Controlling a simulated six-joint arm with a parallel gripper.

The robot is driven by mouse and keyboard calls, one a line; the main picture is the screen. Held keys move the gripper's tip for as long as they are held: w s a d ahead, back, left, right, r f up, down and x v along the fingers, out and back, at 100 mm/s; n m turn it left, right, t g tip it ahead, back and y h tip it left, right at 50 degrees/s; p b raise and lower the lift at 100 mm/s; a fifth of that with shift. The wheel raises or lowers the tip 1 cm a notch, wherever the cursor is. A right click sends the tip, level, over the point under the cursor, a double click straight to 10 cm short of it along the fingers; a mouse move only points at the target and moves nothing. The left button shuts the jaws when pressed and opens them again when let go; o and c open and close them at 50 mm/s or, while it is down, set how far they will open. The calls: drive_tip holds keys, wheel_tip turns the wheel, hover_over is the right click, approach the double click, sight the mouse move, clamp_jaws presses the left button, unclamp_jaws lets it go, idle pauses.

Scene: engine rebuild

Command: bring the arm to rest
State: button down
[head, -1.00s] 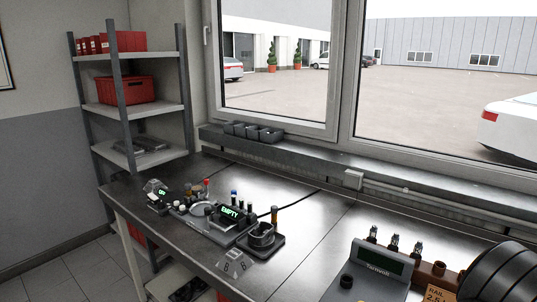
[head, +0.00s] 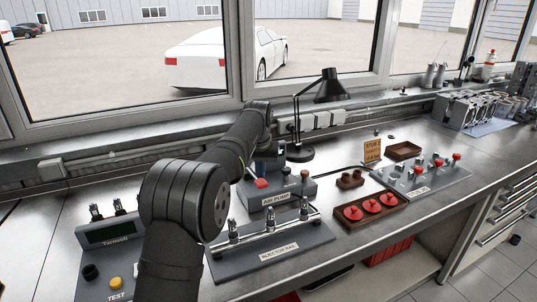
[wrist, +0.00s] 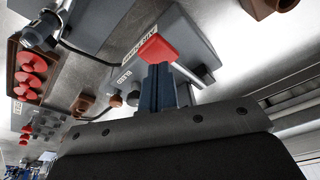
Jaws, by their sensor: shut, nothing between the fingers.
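My arm (head: 190,200) rises from the bottom of the head view and reaches over the bench toward the air pump (head: 290,193). In the wrist view my gripper (wrist: 158,72) is shut and empty, its fingertips close to a red lever (wrist: 150,47). The lever also shows in the head view (head: 261,183), by the air pump. I cannot tell whether the fingertips touch it. My arm partly hides the area behind it in the head view.
The Tarnvoll tester (head: 108,237) stands at left, a black desk lamp (head: 330,88) behind the pump. A tray with red caps (head: 370,210) and a panel with red knobs (head: 420,180) are at right. The window is behind.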

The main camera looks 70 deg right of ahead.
drive_tip(key=c, duration=1.6)
unclamp_jaws()
drive_tip(key=shift+s+d, duration=0.15)
drive_tip(key=o, duration=1.6)
drive_tip(key=s+d+r+n+g+h, duration=0.1)
drive_tip(key=s+d+r+n+h, duration=0.1)
drive_tip(key=s+d+n+h, duration=0.2)
drive_tip(key=s+n+h, duration=0.1)
drive_tip(key=n, duration=0.2)
drive_tip(key=shift+s+d+r+g, duration=0.15)
drive_tip(key=shift+s+d+g, duration=0.15)
drive_tip(key=shift+s, duration=0.1)
drive_tip(key=s+n+h, duration=0.5)
drive_tip(key=s+n, duration=0.1)
drive_tip(key=n, duration=0.5)
drive_tip(key=w+a+n+t+h, duration=0.3)
drive_tip(key=a+n+t, duration=0.7)
drive_tip(key=n, duration=1)
drive_tip(key=w+d+f+g, duration=0.1)
drive_tip(key=w+d+g, duration=0.1)
drive_tip(key=w+d, duration=0.2)
drive_tip(key=d, duration=0.2)
drive_tip(key=shift+w+d+f+y, duration=0.2)
drive_tip(key=shift+d+f+y, duration=0.2)
drive_tip(key=shift+a, duration=0.1)
